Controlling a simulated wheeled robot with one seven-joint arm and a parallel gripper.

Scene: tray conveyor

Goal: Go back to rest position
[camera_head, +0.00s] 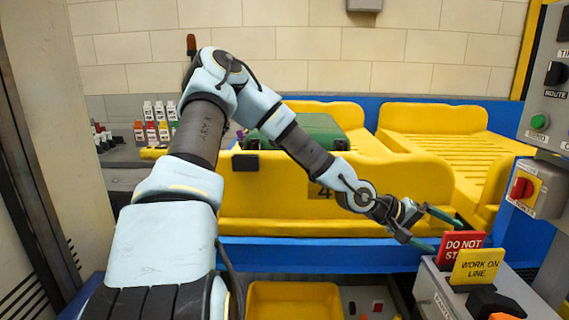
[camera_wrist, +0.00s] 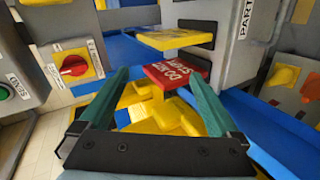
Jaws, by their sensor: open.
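My gripper (camera_head: 443,233) is at the end of my arm, which reaches out to the right in the head view. Its two green fingers are spread wide with nothing held between them; they also show in the wrist view (camera_wrist: 156,75). A red "DO NOT START" sign (camera_head: 460,243) stands on a grey box, just beyond the fingertips. In the wrist view the red sign (camera_wrist: 178,76) appears in the gap between the fingertips. I cannot tell whether either finger touches it. A yellow "WORK ON LINE" sign (camera_head: 480,266) stands beside the red one, nearer the head camera.
The grey box (camera_head: 432,290) holds the signs at lower right. A control panel (camera_head: 540,125) with a red switch (camera_head: 523,188) rises at the right. Yellow trays (camera_head: 290,205) stand on the blue conveyor (camera_head: 300,252), one holding a green case (camera_head: 305,130). Bottles (camera_head: 150,132) stand at left.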

